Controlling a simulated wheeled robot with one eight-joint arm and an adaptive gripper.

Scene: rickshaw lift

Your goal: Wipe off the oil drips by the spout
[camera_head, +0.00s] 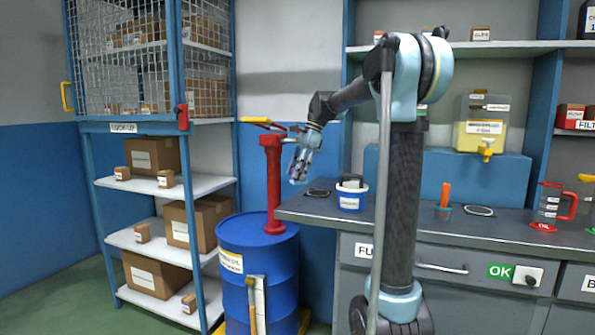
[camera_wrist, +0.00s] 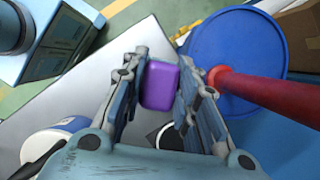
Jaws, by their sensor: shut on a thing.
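My gripper (camera_head: 299,176) hangs fingers down over the left end of the grey bench, just right of the red hand pump (camera_head: 273,180). In the wrist view its fingers (camera_wrist: 160,85) are shut on a purple block (camera_wrist: 160,86), which looks like a sponge. The pump stands on a blue drum (camera_head: 258,265), and its upper end is close to my gripper. A container with yellow liquid (camera_head: 482,135) has a small yellow tap (camera_head: 487,150) on its front, far to my gripper's right. I cannot make out oil drips in either view.
A blue and white tub (camera_head: 351,198) and a dark flat pad (camera_head: 319,193) are on the bench near my gripper. An orange-handled tool (camera_head: 445,195) and a red-handled jug (camera_head: 552,203) stand farther right. A shelf rack (camera_head: 140,185) with boxes is at left.

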